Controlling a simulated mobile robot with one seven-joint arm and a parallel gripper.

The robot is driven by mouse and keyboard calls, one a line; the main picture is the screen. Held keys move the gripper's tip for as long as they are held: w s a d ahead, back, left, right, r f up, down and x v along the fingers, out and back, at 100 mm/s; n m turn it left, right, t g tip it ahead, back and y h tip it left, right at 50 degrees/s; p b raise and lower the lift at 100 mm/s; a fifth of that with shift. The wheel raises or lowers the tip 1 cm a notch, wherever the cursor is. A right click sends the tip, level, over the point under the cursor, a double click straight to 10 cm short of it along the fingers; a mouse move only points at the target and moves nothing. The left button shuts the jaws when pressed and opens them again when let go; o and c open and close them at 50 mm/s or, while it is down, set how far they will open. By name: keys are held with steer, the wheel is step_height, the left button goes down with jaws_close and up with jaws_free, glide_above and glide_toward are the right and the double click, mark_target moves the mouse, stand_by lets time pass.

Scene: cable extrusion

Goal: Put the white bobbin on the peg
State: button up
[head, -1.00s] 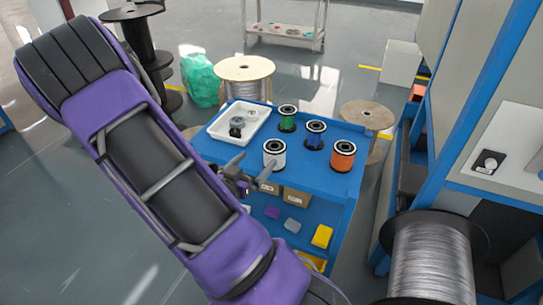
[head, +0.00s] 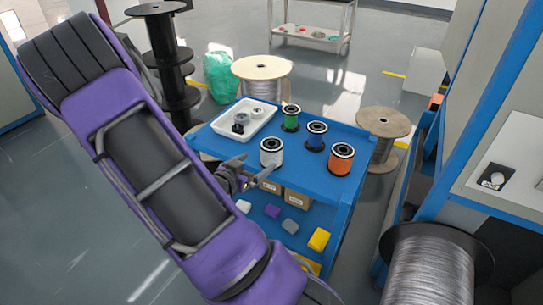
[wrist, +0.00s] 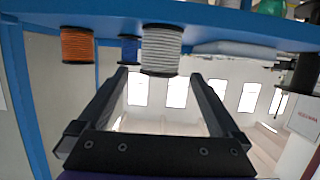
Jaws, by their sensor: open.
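The white bobbin (head: 271,154) stands upright near the front edge of the blue trolley top (head: 315,181). My gripper (head: 254,168) is open and empty, just in front of the bobbin. In the wrist view the picture is upside down; the white bobbin (wrist: 162,50) appears beyond and between the tips of my open fingers (wrist: 160,74), not held. No peg can be made out for sure; a dark fitting with a pale round knob (head: 495,180) sits on the machine panel at the right.
Green (head: 291,118), blue (head: 315,136) and orange (head: 341,159) bobbins stand close behind and right of the white one. A white tray (head: 262,112) lies at the back left. A large wire spool (head: 432,270) stands at the lower right.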

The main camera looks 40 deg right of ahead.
mark_target(272, 152)
steer(key=b+x, duration=0.1)
steer(key=x, duration=0.9)
steer(key=c, duration=1.4)
step_height(272, 152, up, 10)
steer(key=p, duration=0.2)
